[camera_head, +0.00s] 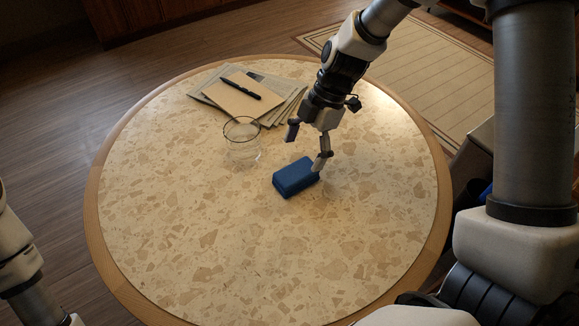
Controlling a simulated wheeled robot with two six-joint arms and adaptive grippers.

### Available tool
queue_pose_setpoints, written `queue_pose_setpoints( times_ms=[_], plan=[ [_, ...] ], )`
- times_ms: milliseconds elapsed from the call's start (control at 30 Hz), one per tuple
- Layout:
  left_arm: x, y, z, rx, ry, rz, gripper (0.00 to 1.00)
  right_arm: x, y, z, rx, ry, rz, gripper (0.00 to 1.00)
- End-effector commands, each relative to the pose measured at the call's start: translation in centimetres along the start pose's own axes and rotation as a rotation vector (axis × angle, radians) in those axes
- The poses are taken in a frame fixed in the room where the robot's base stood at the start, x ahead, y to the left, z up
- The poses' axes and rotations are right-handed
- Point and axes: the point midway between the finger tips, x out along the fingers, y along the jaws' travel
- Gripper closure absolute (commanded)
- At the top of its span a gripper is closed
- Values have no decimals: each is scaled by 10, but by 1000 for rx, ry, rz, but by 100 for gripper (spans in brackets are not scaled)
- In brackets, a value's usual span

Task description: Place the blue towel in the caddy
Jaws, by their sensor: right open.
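The blue towel (295,177) is a small folded block lying on the round speckled table (220,240), right of its middle. My right gripper (306,147) is open and points down just above and behind the towel. One fingertip is close to the towel's far right corner; I cannot tell whether it touches. The other finger is off to the left, and nothing is held between them. Part of my left arm shows at the left edge, but its gripper is out of view. I cannot make out a caddy.
A clear glass (242,139) stands on the table left of the towel. Behind it lie papers and a notebook (236,101) with a black pen (240,89). The near part of the tabletop is clear. My right arm hides things at the right, including something dark blue (486,192).

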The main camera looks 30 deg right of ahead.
Motion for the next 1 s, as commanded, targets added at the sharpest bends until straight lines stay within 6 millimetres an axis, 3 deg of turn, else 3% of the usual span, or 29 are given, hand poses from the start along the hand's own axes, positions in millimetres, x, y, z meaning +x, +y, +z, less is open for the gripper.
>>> queue_pose_setpoints(
  times_ms=[333,1000],
  plan=[
    [8,0,0,0,0,0,16,56,-5,-1,1,-2,-4,10],
    [13,0,0,0,1,0,16,60,-4,0,1,-1,-1,10]
  ],
)
